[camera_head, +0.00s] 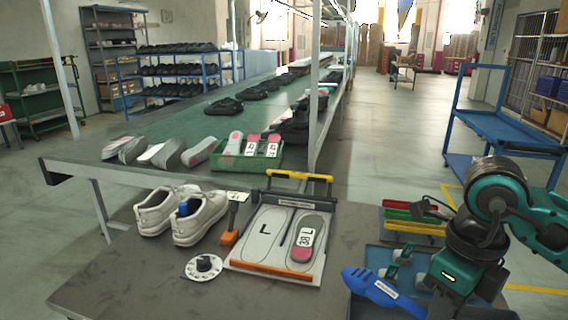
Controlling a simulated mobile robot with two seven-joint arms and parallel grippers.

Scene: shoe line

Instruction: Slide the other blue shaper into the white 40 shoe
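Two white shoes stand side by side on the front table, a left one (154,214) and a right one (201,222). A blue piece (183,208), seemingly a shaper, shows in the opening of the right one. I cannot read a size on either shoe. Another blue shaper (370,286) with a white label is at the lower right, at the front of a blue tray. My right gripper (438,297) is at its right end, pointing down. Its fingers are hidden or blurred, so I cannot tell whether it grips the shaper. My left gripper is not in view.
The blue tray (378,255) holds small teal pieces. Red, green and yellow bars (410,216) lie behind it. A board with insole outlines (262,236), an orange-based tag stand (229,238) and a white dial (203,267) stand between shoes and tray. The front-left table is clear.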

